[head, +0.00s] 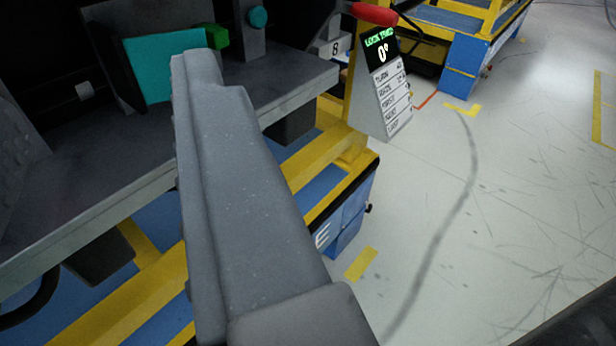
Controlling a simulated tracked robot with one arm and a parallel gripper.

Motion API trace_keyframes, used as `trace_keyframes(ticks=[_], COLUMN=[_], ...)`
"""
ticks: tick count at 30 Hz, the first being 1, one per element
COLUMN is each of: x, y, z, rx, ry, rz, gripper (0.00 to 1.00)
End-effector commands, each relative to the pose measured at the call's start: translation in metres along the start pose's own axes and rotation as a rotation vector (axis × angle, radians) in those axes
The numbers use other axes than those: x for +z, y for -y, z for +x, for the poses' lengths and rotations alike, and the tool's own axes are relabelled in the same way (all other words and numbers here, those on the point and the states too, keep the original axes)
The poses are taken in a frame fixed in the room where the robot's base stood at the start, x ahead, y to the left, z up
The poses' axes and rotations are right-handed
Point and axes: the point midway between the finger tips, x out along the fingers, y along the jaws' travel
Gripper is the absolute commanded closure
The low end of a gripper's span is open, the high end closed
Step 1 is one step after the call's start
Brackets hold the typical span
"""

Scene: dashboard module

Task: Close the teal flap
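The teal flap (147,60) is a flat panel at the upper left, standing tilted up above the grey shelf of the dashboard module. Its right part is hidden behind my gripper. My gripper (196,62) is a long grey shape running from the bottom centre to the upper left, its tip overlapping the flap's right side in the picture. I cannot tell whether it touches the flap. Its finger parts lie against each other from this angle, so the opening between them does not show.
A green block (216,37) and a teal knob (258,16) sit just right of the flap. The grey shelf (300,82) rests above a yellow and blue frame (330,150). A display panel (385,85) and red handle (374,14) stand right.

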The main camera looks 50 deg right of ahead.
Motion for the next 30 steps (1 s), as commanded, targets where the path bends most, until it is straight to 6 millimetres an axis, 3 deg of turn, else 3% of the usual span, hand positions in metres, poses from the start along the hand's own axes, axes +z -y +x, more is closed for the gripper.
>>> trace_keyframes(ticks=[1, 6, 13, 30], x=[0.023, 0.050, 0.052, 0.051], y=[-0.011, -0.025, -0.027, -0.027], z=[-0.004, -0.010, 0.002, 0.072], rx=[0.006, 0.001, 0.001, 0.001], ry=[0.005, -0.008, -0.012, -0.014], rz=[0.007, 0.022, 0.024, 0.024], gripper=[0.62, 0.62, 0.62, 0.62])
